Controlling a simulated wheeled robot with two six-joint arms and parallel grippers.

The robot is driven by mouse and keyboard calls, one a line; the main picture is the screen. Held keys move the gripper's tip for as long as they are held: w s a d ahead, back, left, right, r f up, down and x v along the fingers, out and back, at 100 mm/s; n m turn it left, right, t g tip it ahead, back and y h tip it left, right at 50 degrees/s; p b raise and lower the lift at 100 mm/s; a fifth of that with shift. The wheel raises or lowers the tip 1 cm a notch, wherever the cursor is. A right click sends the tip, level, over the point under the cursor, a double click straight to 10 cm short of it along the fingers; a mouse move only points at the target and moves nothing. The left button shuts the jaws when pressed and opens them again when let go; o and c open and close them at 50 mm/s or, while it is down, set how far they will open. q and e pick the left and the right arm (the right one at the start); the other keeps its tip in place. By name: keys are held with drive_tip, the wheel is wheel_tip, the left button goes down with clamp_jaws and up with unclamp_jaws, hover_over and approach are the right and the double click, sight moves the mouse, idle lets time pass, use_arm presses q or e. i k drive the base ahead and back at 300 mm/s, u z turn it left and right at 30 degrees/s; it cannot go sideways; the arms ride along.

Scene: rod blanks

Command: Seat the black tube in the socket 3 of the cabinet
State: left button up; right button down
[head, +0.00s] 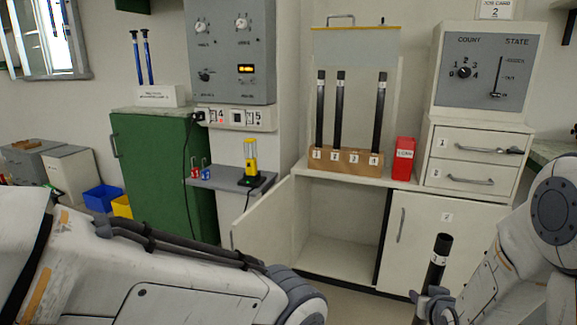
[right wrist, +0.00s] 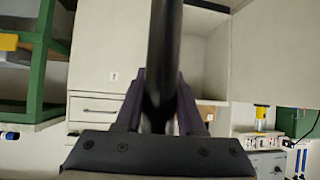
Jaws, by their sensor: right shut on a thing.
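The black tube (head: 440,252) with a white band stands nearly upright, leaning slightly, in my right gripper (head: 432,300), at the lower right of the head view. In the right wrist view the tube (right wrist: 165,50) runs up between the two fingers of the gripper (right wrist: 160,95), which are shut on it. The wooden socket block (head: 345,161), numbered 1 to 4, sits on the cabinet (head: 399,182) top. Black tubes stand in sockets 1, 2 and 4; socket 3 (head: 355,152) is empty. My left gripper is out of view.
A red box (head: 403,158) stands right of the block. The open cabinet door (head: 262,225) juts out at left. A drawer unit (head: 474,160) with a control box (head: 482,70) stands at right. A grey shelf (head: 232,181) holds a yellow device (head: 250,160).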

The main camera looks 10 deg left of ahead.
sight(353, 172)
drive_tip(key=u, duration=0.4)
drive_tip(key=i, duration=1.55)
drive_tip(key=z, duration=0.5)
